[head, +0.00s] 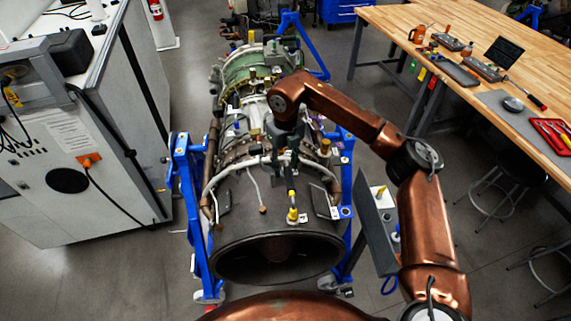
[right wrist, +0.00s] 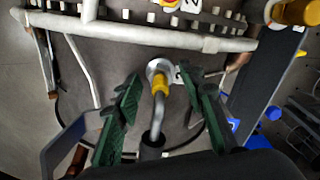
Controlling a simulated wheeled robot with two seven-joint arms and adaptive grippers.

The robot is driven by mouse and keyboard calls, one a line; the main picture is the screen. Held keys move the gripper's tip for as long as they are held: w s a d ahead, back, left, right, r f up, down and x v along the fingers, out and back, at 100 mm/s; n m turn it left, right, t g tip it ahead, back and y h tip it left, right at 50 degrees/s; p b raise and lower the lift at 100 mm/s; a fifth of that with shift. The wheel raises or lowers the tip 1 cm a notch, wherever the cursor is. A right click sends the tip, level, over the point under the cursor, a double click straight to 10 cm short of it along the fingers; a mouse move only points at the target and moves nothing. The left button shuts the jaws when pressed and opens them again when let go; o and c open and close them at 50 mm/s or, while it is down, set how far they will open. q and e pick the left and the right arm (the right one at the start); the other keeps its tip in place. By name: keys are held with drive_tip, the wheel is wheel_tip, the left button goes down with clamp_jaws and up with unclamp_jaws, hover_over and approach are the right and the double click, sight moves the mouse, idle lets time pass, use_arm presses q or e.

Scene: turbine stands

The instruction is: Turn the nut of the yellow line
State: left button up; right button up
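The yellow nut (right wrist: 161,84) sits at the lower end of a short bent grey line (right wrist: 156,120) with a dark upper end. It joins a pale round fitting on the engine casing. In the head view the yellow nut (head: 292,214) is near the engine's front rim, beside a white label. My right gripper (head: 287,163) reaches over the engine from the right. In the right wrist view its green fingers (right wrist: 160,88) are spread, one on each side of the nut and line, with visible gaps. It holds nothing. My left gripper does not show.
The engine (head: 240,195) rests in a blue stand (head: 187,190). A pale pipe ring (right wrist: 150,35) crosses behind the nut. A yellow cap (right wrist: 295,12) is at the upper right. A grey cabinet (head: 70,165) stands left; a wooden workbench (head: 480,45) with tools stands right.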

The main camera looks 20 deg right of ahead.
drive_tip(key=shift+c, duration=0.5)
clamp_jaws()
drive_tip(key=shift+m+b, duration=0.5)
drive_tip(key=shift+m, duration=1.1)
drive_tip(key=shift+o, duration=0.5)
unclamp_jaws()
